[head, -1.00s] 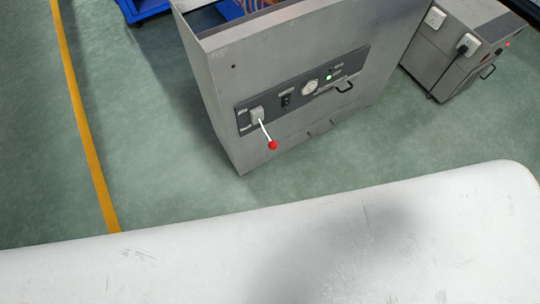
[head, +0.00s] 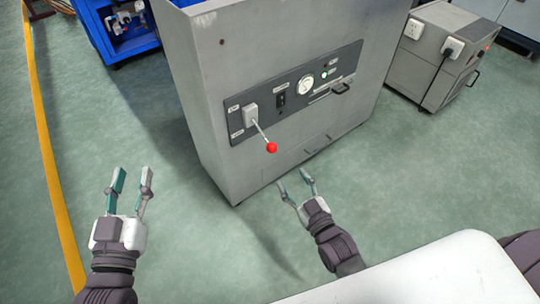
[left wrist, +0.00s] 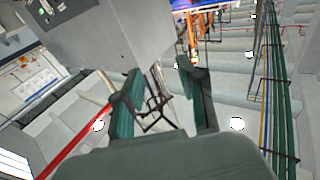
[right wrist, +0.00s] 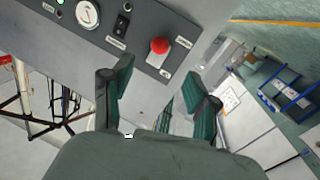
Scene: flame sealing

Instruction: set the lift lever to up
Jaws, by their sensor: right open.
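The lift lever (head: 260,134) is a thin rod with a red ball knob on the dark panel of a grey cabinet. In the head view it slants down and outward from its light grey mount. Its red knob (right wrist: 159,46) shows in the right wrist view, beyond the fingers. My right gripper (head: 293,182) is open and empty, below the knob and apart from it. My left gripper (head: 132,178) is open and empty, left of the cabinet; its spread fingers also show in the left wrist view (left wrist: 158,90).
The panel (head: 290,93) also carries a gauge (head: 307,83), a black switch (head: 281,100) and a handle (head: 340,88). A blue cart (head: 120,30) stands behind left, a grey box unit (head: 430,60) at right. A white surface (head: 420,275) lies in front. Floor around my left gripper is clear.

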